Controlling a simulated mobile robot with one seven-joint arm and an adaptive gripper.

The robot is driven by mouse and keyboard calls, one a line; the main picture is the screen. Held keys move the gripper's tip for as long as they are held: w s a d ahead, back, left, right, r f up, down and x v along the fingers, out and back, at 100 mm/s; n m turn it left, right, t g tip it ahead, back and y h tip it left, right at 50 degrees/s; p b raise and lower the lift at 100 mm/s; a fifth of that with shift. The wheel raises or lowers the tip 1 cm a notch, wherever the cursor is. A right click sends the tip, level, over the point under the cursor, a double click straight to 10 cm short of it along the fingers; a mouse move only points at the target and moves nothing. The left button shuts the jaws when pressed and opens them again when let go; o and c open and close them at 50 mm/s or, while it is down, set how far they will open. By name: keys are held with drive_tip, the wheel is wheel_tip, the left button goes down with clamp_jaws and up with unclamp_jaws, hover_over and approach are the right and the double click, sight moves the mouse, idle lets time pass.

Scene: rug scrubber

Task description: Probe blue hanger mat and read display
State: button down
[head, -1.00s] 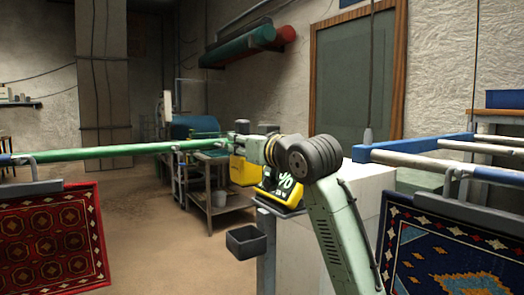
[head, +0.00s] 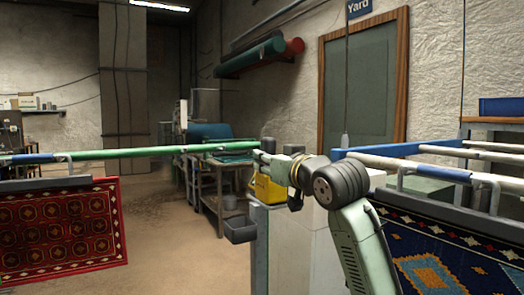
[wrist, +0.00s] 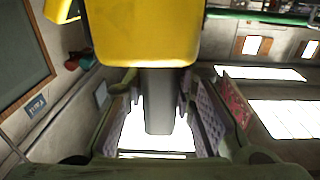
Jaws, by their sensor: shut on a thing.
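The blue patterned mat (head: 455,262) hangs at the right of the head view, below a blue-and-white rail frame (head: 440,172). My gripper (head: 263,158) is left of it and well apart from the mat. In the wrist view my gripper (wrist: 157,110) is shut on the dark grey shaft of a yellow device (wrist: 145,30). The yellow device also shows behind my gripper in the head view (head: 268,190). No display face or reading shows now. The device's tip cannot be made out.
A red patterned mat (head: 60,235) hangs at left under a long green rail (head: 140,153). A pale cabinet (head: 300,250) stands behind my arm, with a small dark bin (head: 240,229) beside it. A workbench (head: 222,180) is behind. Floor between is clear.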

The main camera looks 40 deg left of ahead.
drive_tip(key=shift+m+t+h, duration=0.4)
drive_tip(key=shift+m+t, duration=0.1)
drive_tip(key=shift+t, duration=0.2)
drive_tip(key=d+f, duration=0.1)
drive_tip(key=f, duration=0.1)
drive_tip(key=w+f, duration=0.1)
drive_tip(key=f, duration=0.1)
drive_tip(key=d+f, duration=0.1)
drive_tip(key=shift+w+d+f, duration=0.2)
drive_tip(key=shift+d+f, duration=0.1)
drive_tip(key=shift+f, duration=0.1)
drive_tip(key=w+d+f+m+t+h, duration=0.3)
drive_tip(key=d+f, duration=0.9)
drive_tip(key=f, duration=0.7)
drive_tip(key=w+d+f+m+t+h, duration=0.3)
drive_tip(key=d+f+m+h, duration=0.2)
drive_tip(key=d+f, duration=0.8)
drive_tip(key=w+d+f+m+t+h, duration=0.3)
drive_tip(key=d+f+h, duration=0.4)
drive_tip(key=f, duration=1.8)
drive_tip(key=d+m, duration=0.1)
drive_tip(key=d, duration=0.5)
drive_tip(key=shift+w+f+h, duration=0.25)
drive_tip(key=shift+w+h, duration=0.05)
drive_tip(key=shift+w, duration=0.05)
